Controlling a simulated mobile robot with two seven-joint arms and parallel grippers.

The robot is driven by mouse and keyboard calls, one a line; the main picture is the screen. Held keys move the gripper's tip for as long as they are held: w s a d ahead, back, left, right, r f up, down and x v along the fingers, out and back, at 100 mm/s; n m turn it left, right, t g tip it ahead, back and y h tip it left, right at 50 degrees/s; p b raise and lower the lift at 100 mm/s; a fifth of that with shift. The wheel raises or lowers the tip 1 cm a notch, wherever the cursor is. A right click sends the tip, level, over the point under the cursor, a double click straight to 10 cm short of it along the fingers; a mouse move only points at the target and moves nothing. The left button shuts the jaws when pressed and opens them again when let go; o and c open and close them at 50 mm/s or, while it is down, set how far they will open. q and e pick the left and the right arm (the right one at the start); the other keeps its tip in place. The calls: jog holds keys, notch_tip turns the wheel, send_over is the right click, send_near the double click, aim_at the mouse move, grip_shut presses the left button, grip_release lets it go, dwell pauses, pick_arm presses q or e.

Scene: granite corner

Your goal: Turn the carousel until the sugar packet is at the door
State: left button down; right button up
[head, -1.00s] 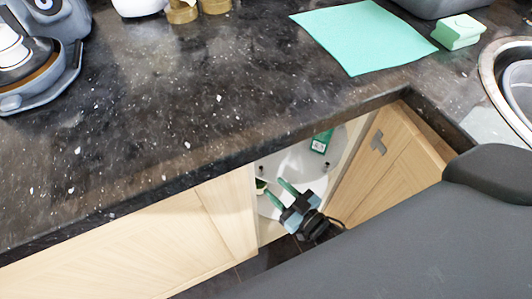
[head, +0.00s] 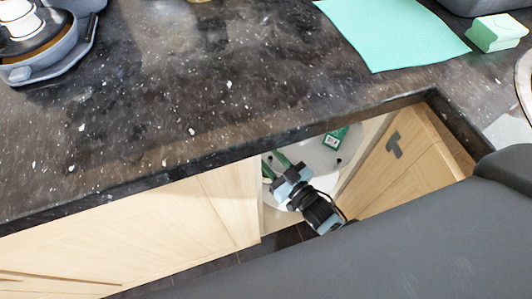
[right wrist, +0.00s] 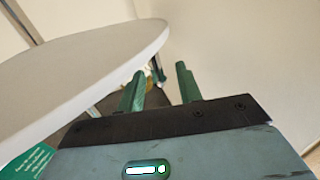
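The carousel (head: 317,160) is a white round shelf inside the open corner cabinet, partly hidden by the counter. A green packet (head: 336,138) with a white label lies on it near the back; I cannot read whether it is the sugar. My right gripper (head: 276,166) reaches into the cabinet opening, over the left part of the carousel in the head view. In the right wrist view its two green fingers (right wrist: 158,88) are apart and empty, beside the carousel's rim (right wrist: 80,75). Contact is unclear. A green packet (right wrist: 28,162) shows at that view's lower left. My left gripper is out of view.
The dark granite counter (head: 180,110) overhangs the opening. A wooden door (head: 405,165) stands at the right and a pale wooden front (head: 150,220) at the left. On the counter lie a mint cloth (head: 395,30) and a green-and-white block (head: 497,33).

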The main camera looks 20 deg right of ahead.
jog(key=shift+x, duration=1.4)
jog(key=shift+c, duration=0.2)
grip_shut()
